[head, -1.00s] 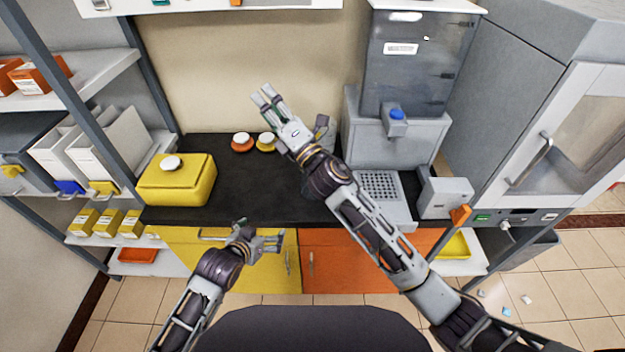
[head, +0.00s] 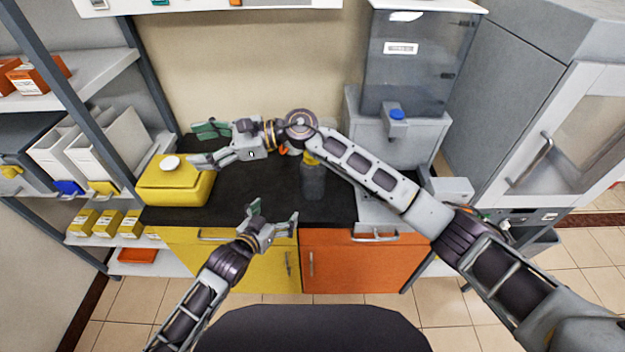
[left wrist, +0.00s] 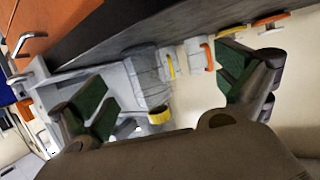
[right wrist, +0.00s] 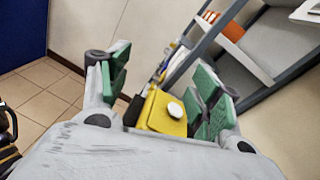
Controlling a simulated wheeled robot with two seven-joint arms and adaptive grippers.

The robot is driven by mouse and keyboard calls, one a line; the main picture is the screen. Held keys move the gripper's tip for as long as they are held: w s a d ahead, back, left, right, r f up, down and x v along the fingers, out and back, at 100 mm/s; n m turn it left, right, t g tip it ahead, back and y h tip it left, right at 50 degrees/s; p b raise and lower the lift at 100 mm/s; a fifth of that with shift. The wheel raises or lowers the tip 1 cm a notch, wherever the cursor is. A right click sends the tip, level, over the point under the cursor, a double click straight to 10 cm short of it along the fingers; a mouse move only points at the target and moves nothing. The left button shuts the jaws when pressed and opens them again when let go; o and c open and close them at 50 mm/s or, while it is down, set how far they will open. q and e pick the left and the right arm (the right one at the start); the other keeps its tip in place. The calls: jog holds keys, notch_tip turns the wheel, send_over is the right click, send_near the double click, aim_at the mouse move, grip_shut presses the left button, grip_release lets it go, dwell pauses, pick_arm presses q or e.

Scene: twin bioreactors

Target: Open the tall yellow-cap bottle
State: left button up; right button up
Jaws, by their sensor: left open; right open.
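The tall bottle (head: 313,181) is dark grey and translucent and stands upright on the black counter, its yellow cap (head: 310,158) partly behind my right arm. In the left wrist view the bottle (left wrist: 146,78) and its yellow cap (left wrist: 160,116) appear tilted, beyond the fingers. My left gripper (head: 273,213) is open and empty, left of the bottle and nearer the counter's front edge. My right gripper (head: 208,146) is open and empty at the counter's left, by the yellow box, far from the bottle.
The yellow box (head: 172,186) with a white cap sits at the counter's left end. A grey dispenser machine (head: 395,135) stands right of the bottle. Small jars behind are mostly hidden by my right arm. The counter's (head: 230,205) middle front is clear.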

aim_at(312, 171)
pick_arm(q)
jog(key=shift+w+d+r+m+t+h, duration=0.4)
jog(key=shift+w+d+r+t+h, duration=0.25)
jog(key=shift+d+r+h, duration=0.35)
pick_arm(e)
jog(key=w+d+f+n+h, duration=0.5)
jog(key=d+f+n+h, duration=0.2)
jog(key=d+f+h, duration=0.15)
pick_arm(q)
jog(key=shift+w+d+r+m+h, duration=0.15)
jog(key=shift+d+r+m+h, duration=0.15)
jog(key=shift+r+h, duration=0.2)
pick_arm(e)
jog(key=w+d+r+h, duration=0.1)
jog(key=w+d+h, duration=0.1)
jog(key=d, duration=0.3)
jog(key=w+d+r+n+t+h, duration=0.1)
jog(key=w+d+h, duration=0.2)
jog(key=d, duration=0.2)
jog(key=w+d+r+n+t+h, duration=0.1)
jog(key=w+d+h, duration=0.2)
jog(key=d, duration=0.2)
jog(key=shift+w+d, duration=0.25)
jog(key=shift+d, duration=0.15)
pick_arm(q)
jog(key=shift+d+r+m+t+h, duration=0.3)
jog(key=shift+r+h, duration=0.2)
jog(key=shift+h, duration=0.2)
jog(key=shift+w+d, duration=0.1)
jog(key=shift+w, duration=0.1)
